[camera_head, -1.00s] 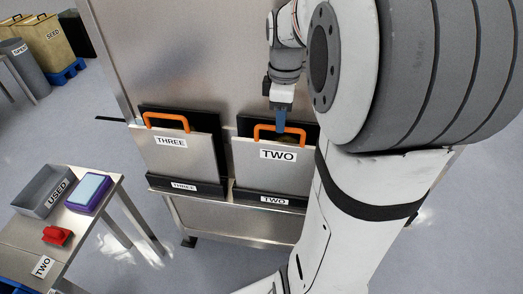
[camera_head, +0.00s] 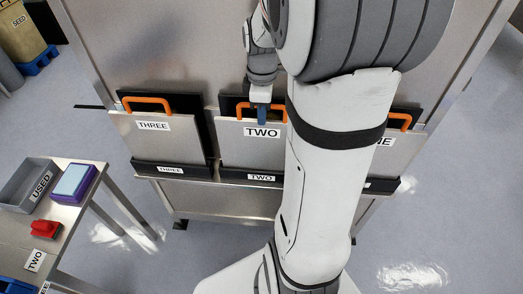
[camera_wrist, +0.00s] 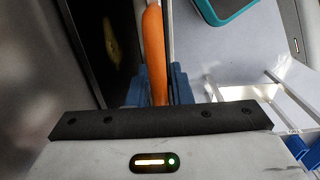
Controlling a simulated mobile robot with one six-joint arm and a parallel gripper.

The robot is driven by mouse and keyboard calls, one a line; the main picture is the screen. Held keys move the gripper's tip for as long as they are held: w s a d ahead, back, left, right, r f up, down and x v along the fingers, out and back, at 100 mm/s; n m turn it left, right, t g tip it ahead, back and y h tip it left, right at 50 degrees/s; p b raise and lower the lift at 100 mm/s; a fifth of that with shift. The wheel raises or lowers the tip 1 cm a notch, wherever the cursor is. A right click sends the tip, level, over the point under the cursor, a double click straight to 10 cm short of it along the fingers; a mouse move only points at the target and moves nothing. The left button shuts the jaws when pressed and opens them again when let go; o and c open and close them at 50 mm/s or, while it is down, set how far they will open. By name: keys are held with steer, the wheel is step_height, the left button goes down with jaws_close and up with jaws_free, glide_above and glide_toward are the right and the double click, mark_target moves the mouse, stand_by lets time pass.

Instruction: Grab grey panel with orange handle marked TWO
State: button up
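The grey panel marked TWO (camera_head: 248,152) stands upright in a black holder on the metal front, in the middle of the head view. Its orange handle (camera_head: 243,108) rises from its top edge, and my arm covers the panel's right part. My gripper (camera_head: 262,117) points down at the handle with its blue fingers. In the wrist view the orange handle (camera_wrist: 156,60) runs between the two blue fingers (camera_wrist: 159,88), which sit close against it on both sides. The gripper looks shut on the handle, with the panel still in its holder.
Panel THREE (camera_head: 155,140) stands to the left in its own holder. A third orange-handled panel (camera_head: 400,148) is partly hidden at right behind my arm. A side table at left carries a grey USED bin (camera_head: 27,186), a purple-edged box (camera_head: 74,182) and a red object (camera_head: 46,229).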

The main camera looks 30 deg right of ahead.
jaws_close()
stand_by(1.0)
